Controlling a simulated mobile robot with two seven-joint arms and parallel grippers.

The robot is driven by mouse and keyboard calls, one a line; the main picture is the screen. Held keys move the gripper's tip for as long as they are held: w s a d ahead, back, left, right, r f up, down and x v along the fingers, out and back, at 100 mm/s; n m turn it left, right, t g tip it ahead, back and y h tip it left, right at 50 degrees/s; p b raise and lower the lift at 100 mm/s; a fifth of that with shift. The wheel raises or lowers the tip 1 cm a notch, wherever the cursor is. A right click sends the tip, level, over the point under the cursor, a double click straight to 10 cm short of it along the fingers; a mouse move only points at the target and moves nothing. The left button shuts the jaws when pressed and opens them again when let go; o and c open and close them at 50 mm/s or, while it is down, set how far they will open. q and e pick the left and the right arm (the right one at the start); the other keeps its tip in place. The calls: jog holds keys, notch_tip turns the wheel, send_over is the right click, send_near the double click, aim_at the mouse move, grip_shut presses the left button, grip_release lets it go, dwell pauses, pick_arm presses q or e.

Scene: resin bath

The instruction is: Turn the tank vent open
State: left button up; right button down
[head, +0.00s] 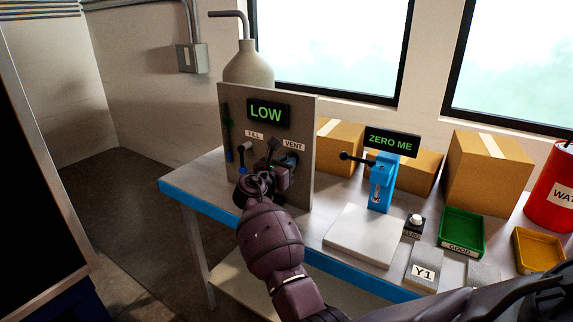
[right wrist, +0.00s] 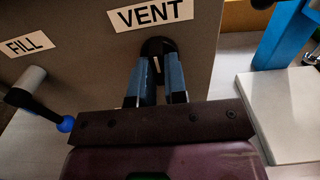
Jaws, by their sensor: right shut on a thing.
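The grey tank panel (head: 230,105) stands on the table and carries the VENT label (head: 294,145), which is also large in the right wrist view (right wrist: 151,13). My right gripper (head: 288,163) is at the vent, just below that label. In the right wrist view its two blue-grey fingers (right wrist: 157,72) are closed around the vent fitting, whose black hub (right wrist: 157,47) shows at the fingertips. The vent handle is mostly hidden between the fingers, so its angle cannot be told. My left gripper is not in view.
The fill valve (right wrist: 35,80), with a blue ball end hanging down, is close left of my gripper. The panel display (head: 266,114) reads LOW. A scale plate (head: 362,236), blue stand (head: 383,185) and green tray (head: 462,228) stand to the right.

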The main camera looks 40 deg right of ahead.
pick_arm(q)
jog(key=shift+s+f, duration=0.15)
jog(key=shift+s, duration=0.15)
pick_arm(e)
jog(key=shift+m, duration=0.3)
pick_arm(q)
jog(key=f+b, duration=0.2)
jog(key=b, duration=0.1)
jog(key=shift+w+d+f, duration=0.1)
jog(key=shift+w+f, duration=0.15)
pick_arm(e)
jog(key=m, duration=1.7)
jog(key=shift+w, duration=0.1)
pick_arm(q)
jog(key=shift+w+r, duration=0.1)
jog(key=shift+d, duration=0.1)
pick_arm(e)
jog(key=c, duration=1.1)
grip_release()
jog(key=shift+r, duration=0.1)
jog(key=shift+c, duration=0.2)
jog(key=shift+a, duration=0.1)
